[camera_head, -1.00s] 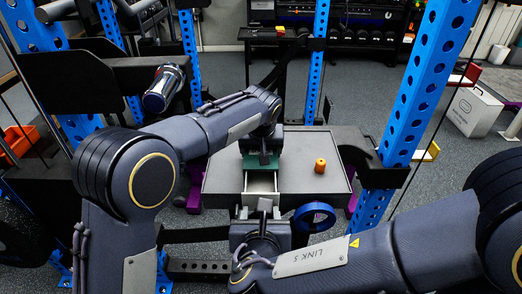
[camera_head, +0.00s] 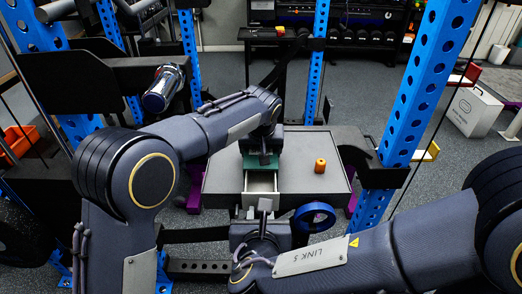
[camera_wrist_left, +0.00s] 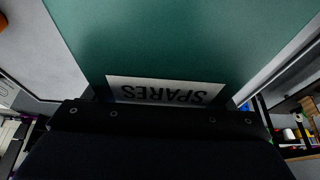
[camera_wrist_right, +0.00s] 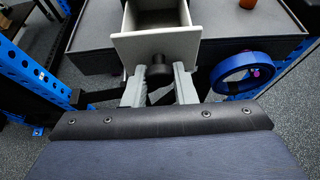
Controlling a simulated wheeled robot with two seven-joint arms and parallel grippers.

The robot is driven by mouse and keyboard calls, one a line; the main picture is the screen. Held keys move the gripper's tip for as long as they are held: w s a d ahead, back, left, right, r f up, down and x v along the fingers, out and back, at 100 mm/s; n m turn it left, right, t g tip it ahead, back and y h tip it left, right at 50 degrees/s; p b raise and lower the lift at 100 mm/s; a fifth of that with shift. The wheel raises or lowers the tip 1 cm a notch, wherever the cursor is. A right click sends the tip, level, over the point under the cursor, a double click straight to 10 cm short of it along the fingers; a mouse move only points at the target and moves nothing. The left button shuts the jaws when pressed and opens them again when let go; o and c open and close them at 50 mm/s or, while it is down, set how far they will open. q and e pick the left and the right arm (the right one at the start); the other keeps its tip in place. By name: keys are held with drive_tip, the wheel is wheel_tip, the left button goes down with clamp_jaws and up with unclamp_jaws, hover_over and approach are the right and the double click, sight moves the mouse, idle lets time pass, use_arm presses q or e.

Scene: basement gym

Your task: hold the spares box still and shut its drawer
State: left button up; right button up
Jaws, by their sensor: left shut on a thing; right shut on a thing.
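The green spares box (camera_head: 261,161) sits on a grey tabletop, partly hidden by my left arm. Its green surface and SPARES label (camera_wrist_left: 165,91) fill much of the left wrist view. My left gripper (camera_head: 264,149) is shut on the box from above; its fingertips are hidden. The pale grey drawer (camera_head: 262,182) stands open toward me and looks empty in the part I see. My right gripper (camera_wrist_right: 158,88) is shut on the dark round knob (camera_wrist_right: 159,72) on the drawer's front (camera_wrist_right: 157,45). It also shows in front of the drawer in the head view (camera_head: 264,207).
An orange cylinder (camera_head: 320,165) stands on the grey tabletop (camera_head: 222,176), right of the box. A blue ring (camera_head: 314,217) is close to the right of my right gripper. Blue rack posts (camera_head: 410,95) rise on both sides. The tabletop is otherwise clear.

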drive_tip(key=shift+w, duration=3.5)
use_arm(q)
drive_tip(key=shift+s+d, duration=0.15)
use_arm(e)
drive_tip(key=shift+w+d, duration=0.1)
drive_tip(key=shift+w, duration=0.05)
drive_tip(key=o, duration=0.9)
drive_tip(key=shift+o, duration=0.2)
use_arm(q)
drive_tip(key=shift+f, duration=0.1)
use_arm(e)
drive_tip(key=v, duration=0.8)
